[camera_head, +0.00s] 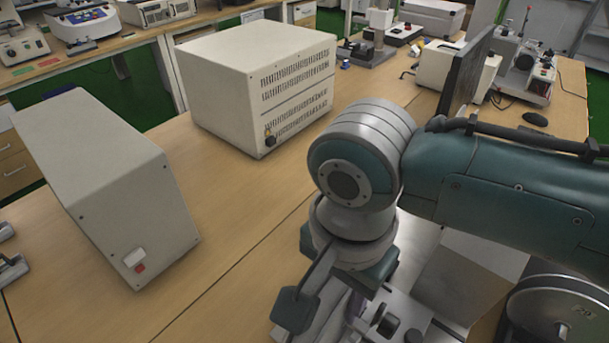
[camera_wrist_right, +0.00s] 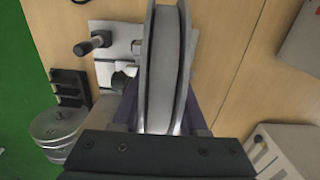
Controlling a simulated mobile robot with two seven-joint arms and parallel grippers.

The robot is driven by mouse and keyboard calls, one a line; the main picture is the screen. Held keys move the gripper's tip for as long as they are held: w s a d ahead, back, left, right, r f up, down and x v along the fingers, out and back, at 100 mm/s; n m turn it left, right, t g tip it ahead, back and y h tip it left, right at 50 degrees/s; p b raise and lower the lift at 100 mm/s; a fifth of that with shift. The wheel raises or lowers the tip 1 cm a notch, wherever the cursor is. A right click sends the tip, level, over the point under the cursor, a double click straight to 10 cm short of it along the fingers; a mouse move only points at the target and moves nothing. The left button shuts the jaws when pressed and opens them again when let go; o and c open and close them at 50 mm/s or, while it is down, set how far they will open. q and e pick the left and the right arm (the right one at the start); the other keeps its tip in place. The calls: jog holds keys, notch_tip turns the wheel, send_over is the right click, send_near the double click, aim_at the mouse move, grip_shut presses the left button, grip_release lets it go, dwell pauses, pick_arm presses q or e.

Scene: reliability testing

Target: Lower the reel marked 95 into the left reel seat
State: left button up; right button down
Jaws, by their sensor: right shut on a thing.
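My right gripper (camera_head: 345,285) points down at the bottom middle of the head view, its tips hidden. In the right wrist view, it (camera_wrist_right: 160,120) is shut on a grey reel (camera_wrist_right: 165,65), seen edge-on with its two flanges upright. No number shows on the held reel. A metal plate (camera_wrist_right: 128,28) with a dark-handled peg (camera_wrist_right: 93,44) lies beyond and left of the reel; part of this fixture shows in the head view (camera_head: 415,312). I cannot tell which seat this is, nor whether the reel touches it. My left gripper is not in view.
Another reel (camera_head: 555,305), its label too small to read surely, stands at the bottom right. Two beige cabinets (camera_head: 105,185) (camera_head: 255,70) stand on the wooden table. A black slotted block (camera_wrist_right: 69,87) and a metal cylinder (camera_wrist_right: 60,128) sit left. Bare tabletop lies between the cabinets and fixture.

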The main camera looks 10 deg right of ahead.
jog(key=shift+f, duration=0.4)
jog(key=shift+f+b, duration=0.45)
jog(key=shift+f, duration=0.55)
dwell(0.4)
jog(key=shift+c, duration=1.8)
grip_release()
jog(key=o, duration=0.4)
jog(key=shift+c, duration=0.2)
